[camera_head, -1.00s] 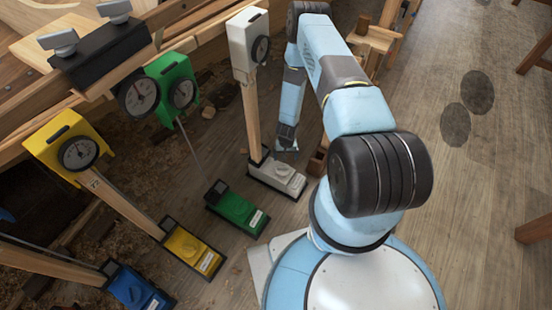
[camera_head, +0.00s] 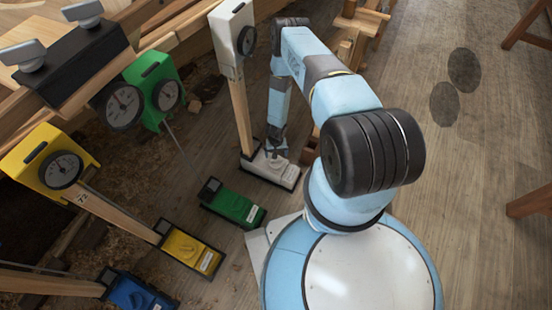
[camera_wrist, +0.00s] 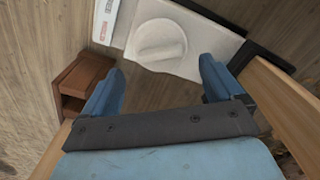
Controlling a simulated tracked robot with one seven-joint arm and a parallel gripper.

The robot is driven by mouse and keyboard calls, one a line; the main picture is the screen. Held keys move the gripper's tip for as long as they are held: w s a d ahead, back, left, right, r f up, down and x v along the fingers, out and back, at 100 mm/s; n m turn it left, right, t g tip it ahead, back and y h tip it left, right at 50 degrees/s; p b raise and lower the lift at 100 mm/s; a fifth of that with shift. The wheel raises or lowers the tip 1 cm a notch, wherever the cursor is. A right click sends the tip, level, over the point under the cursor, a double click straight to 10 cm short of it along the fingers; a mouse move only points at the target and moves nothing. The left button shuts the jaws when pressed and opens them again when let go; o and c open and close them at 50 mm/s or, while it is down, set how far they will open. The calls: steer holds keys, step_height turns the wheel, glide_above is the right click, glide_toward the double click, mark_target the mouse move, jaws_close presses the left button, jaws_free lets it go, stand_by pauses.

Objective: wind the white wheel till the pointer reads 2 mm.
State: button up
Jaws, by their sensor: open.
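The white wheel (camera_wrist: 160,42) is a round knob with a raised bar across it, on a white base. It is in the upper middle of the wrist view. My gripper (camera_wrist: 160,85) is open, its two blue fingers apart and pointing toward the wheel, with nothing between them. In the head view the white base (camera_head: 281,172) stands on the floor, and my gripper (camera_head: 278,148) is at it, partly covering the wheel. The white gauge (camera_head: 232,38) with a round dial (camera_head: 247,40) sits atop a wooden post. The dial is turned sideways, so its pointer cannot be read.
Similar units stand to the left: a green base (camera_head: 233,204), a yellow base (camera_head: 190,247) and a blue base (camera_head: 135,292), with green (camera_head: 155,90) and yellow gauges (camera_head: 48,160). The wooden post (camera_head: 241,115) rises close beside my gripper. A brown wooden box (camera_wrist: 82,85) is near the left finger.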

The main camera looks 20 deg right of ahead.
mark_target(276, 162)
steer(key=shift+f, duration=2.5)
steer(key=shift+c, duration=0.3)
steer(key=c, duration=1)
steer(key=m, duration=0.3)
steer(key=shift+m, duration=2)
